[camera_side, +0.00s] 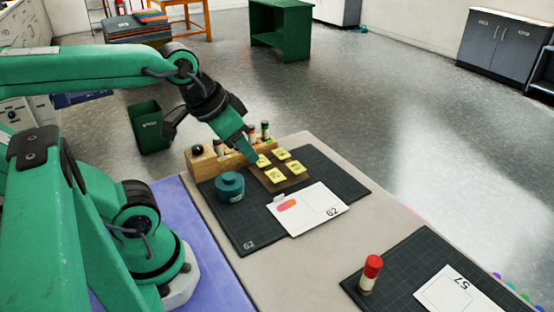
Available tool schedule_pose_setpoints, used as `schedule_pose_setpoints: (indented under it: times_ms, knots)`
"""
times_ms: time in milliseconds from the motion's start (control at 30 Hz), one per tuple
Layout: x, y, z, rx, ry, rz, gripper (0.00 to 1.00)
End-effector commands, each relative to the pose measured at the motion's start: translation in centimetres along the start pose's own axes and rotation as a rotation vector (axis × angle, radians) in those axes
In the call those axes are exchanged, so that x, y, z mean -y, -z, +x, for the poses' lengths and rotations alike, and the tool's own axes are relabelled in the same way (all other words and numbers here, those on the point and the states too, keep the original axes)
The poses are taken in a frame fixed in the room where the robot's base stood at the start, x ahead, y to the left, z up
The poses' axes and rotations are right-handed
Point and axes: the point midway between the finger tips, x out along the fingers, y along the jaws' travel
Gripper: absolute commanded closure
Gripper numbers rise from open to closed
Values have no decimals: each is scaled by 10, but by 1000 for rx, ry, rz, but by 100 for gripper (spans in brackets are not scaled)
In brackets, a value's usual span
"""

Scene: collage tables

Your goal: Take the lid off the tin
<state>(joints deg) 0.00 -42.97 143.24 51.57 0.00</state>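The tin (230,187) is a small round teal container with a pale label on its side. It stands upright on the dark cutting mat (258,232), near the mat's left edge. Its lid (230,178) is on top, in the same teal. My gripper (248,152) points down and to the right, with its tip above and to the right of the tin in the picture, near the wooden rack. It looks apart from the tin. I cannot tell whether its fingers are open or shut, and nothing is visibly held.
A wooden rack (207,167) with several small bottles stands behind the tin. A brown board (268,184) with several yellow notes and a white card (318,208) lie to the right. A red-capped bottle (370,275) stands on a second mat (412,255). Bare table lies between the mats.

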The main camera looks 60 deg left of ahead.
Motion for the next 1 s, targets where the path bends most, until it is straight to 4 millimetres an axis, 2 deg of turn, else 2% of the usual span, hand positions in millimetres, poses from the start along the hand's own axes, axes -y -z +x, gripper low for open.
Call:
schedule_pose_setpoints:
  times_ms: [400,700,733,1000]
  knots:
    - [0,0,0,0,0,0,64]
    - [0,0,0,0,0,0,5]
    - [0,0,0,0,0,0,2]
    - [0,0,0,1,0,0,2]
